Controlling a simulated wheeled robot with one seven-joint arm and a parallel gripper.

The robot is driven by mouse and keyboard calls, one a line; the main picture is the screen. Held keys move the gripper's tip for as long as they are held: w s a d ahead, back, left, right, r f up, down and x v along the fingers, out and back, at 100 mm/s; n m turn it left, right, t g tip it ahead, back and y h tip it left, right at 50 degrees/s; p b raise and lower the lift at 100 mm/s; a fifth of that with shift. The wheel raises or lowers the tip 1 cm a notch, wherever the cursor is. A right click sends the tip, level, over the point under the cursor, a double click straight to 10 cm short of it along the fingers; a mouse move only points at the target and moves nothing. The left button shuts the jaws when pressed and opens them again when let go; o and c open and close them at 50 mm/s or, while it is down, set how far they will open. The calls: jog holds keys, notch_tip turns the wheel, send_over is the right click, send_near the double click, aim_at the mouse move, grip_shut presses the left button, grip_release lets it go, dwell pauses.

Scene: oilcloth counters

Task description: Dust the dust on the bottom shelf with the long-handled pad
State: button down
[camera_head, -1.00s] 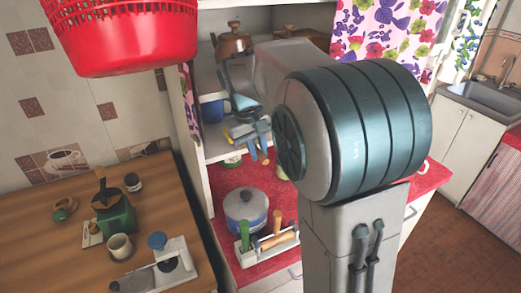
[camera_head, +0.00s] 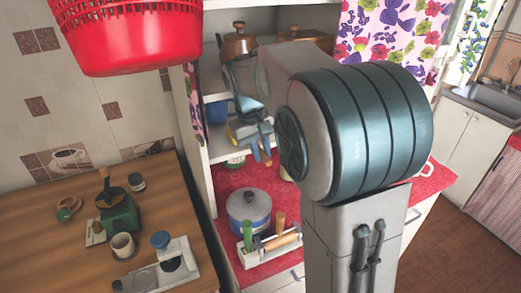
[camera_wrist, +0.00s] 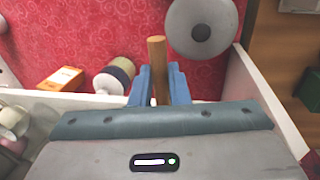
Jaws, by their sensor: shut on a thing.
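My gripper (camera_head: 259,150) is in front of the white shelf unit, above the red-covered counter. In the wrist view its blue fingers (camera_wrist: 158,92) are shut on a wooden handle (camera_wrist: 157,52), which I take to be that of the long-handled pad. The pad's head is hidden in both views. The lower white shelf board (camera_head: 228,147) is partly hidden behind my gripper and arm. I cannot make out dust on it.
A copper kettle (camera_head: 238,43) is on the shelf above. A red basket (camera_head: 130,40) hangs upper left. The shelf's side wall (camera_head: 203,165) is close left.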

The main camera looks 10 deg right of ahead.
jog(key=shift+f, duration=0.2)
jog(key=shift+w+d, duration=0.6)
jog(key=shift+d, duration=2.35)
jog(key=shift+s+a+f+p, duration=0.15)
jog(key=shift+s+a, duration=0.15)
jog(key=shift+a, duration=1.2)
jog(key=shift+s+a+r+p, duration=0.15)
jog(key=shift+s+a, duration=0.15)
jog(key=shift+a, duration=1.15)
jog(key=w+d, duration=0.1)
jog(key=d, duration=0.5)
jog(key=shift+p, duration=0.3)
jog(key=shift+w, duration=0.1)
